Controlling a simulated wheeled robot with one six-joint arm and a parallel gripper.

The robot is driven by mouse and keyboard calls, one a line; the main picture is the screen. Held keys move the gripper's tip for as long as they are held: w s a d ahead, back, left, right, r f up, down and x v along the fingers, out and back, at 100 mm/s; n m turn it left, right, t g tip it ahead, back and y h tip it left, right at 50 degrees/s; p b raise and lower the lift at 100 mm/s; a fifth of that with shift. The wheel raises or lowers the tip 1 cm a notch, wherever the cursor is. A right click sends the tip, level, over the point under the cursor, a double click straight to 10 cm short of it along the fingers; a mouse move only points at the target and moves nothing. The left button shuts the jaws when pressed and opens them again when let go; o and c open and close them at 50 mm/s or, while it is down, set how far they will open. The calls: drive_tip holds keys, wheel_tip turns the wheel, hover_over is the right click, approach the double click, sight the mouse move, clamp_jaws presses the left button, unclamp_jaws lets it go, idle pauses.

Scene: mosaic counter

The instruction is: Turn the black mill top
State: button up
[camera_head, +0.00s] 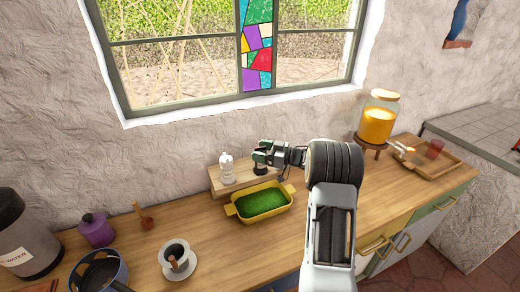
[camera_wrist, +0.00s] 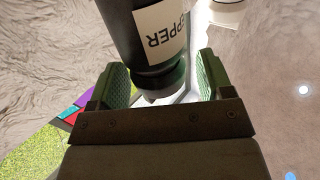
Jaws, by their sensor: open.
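The black mill (camera_wrist: 128,30), with a white label reading "EPPER", shows large in the wrist view. Its narrower top end (camera_wrist: 167,78) lies between the two green-padded fingers of my gripper (camera_wrist: 158,75). The fingers stand apart, with a gap visible on each side of the top. In the head view, my gripper (camera_head: 264,157) is over the wooden board beside the wall. The dark mill (camera_head: 260,170) shows just below it, largely hidden by the gripper.
A white mill (camera_head: 226,168) stands left of my gripper on the wooden board (camera_head: 241,179). A yellow dish with green contents (camera_head: 262,203) sits in front. A drink dispenser (camera_head: 377,120) stands to the right.

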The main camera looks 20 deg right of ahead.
drive_tip(key=shift+w+a, duration=0.2)
drive_tip(key=shift+a, duration=0.05)
drive_tip(key=c, duration=0.9)
drive_tip(key=shift+c, duration=0.2)
drive_tip(key=shift+t, duration=0.3)
drive_tip(key=m+t+h+b, duration=0.2)
drive_tip(key=h, duration=0.1)
drive_tip(key=m+t+h+b, duration=0.1)
drive_tip(key=m+h, duration=0.1)
drive_tip(key=h, duration=0.1)
drive_tip(key=shift+f+m+t+b, duration=0.2)
drive_tip(key=shift+m+t+b, duration=0.15)
drive_tip(key=shift+m+t, duration=0.05)
drive_tip(key=shift+r+m+t+h+b, duration=0.1)
drive_tip(key=shift+m+t+h+b, duration=0.4)
drive_tip(key=shift+m+h+b, duration=0.75)
drive_tip(key=shift+r+h, duration=0.1)
drive_tip(key=shift+h, duration=0.35)
